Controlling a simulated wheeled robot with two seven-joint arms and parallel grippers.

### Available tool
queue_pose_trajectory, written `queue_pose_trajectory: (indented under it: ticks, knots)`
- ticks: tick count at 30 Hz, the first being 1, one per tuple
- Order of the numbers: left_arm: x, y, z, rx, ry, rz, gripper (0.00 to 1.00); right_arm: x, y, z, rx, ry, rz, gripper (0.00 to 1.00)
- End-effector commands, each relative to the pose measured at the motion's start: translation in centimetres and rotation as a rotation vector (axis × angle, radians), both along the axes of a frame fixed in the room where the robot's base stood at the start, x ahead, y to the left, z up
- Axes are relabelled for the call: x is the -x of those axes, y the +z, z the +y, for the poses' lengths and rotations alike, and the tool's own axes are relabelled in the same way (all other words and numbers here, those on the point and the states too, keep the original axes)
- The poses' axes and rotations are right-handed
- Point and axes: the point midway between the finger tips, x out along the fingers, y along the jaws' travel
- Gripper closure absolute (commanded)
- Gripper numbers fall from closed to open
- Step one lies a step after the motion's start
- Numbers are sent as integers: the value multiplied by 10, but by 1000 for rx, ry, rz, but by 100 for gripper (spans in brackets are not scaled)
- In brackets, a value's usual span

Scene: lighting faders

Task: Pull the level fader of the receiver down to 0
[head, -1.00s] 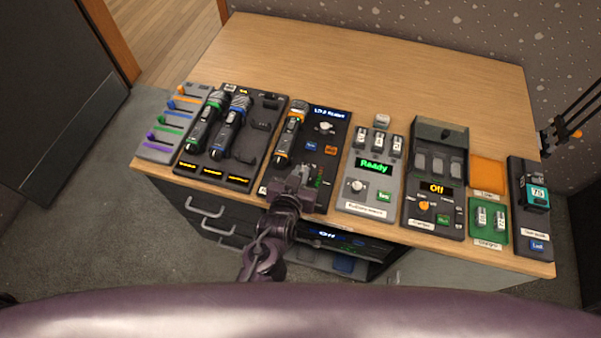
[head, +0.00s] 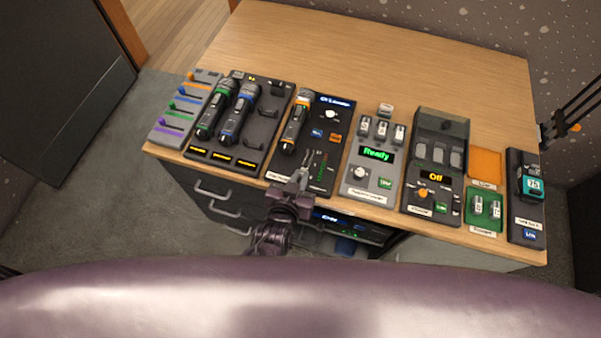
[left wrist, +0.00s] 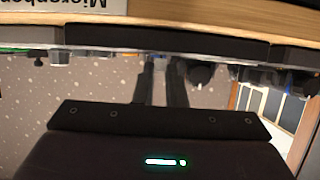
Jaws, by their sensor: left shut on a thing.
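The receiver (head: 342,125) is a dark panel with a lit blue display, a white knob, a blue and an orange button, and an orange-banded microphone (head: 294,128) on its left side. A small green level meter (head: 320,165) shows near its front. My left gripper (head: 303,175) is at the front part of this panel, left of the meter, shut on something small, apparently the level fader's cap. The cap and the fader's scale are hidden by the fingers. My right gripper is not in view.
Left stand a rack with two microphones (head: 232,118) and a panel of coloured faders (head: 186,108). Right are a grey "Ready" unit (head: 373,165), a dark "Off" unit (head: 431,185) and small trays (head: 484,222). The back of the desk (head: 400,70) is clear.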

Motion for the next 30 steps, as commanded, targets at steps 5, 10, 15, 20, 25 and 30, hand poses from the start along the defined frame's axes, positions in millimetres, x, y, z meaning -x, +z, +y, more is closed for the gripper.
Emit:
queue_pose_trajectory:
  ticks: [5,10,15,20,25,30]
  knots:
    - [2,-4,0,-3,0,7,73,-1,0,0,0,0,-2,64]
    - [1,-3,0,-2,0,6,66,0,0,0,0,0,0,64]
    - [2,-2,0,-2,-1,5,66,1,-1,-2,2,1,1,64]
    - [18,3,5,-2,-1,7,66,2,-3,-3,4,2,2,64]
    - [45,14,12,-3,-1,8,66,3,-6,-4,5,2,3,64]
    - [64,23,17,-3,-1,8,66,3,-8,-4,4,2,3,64]
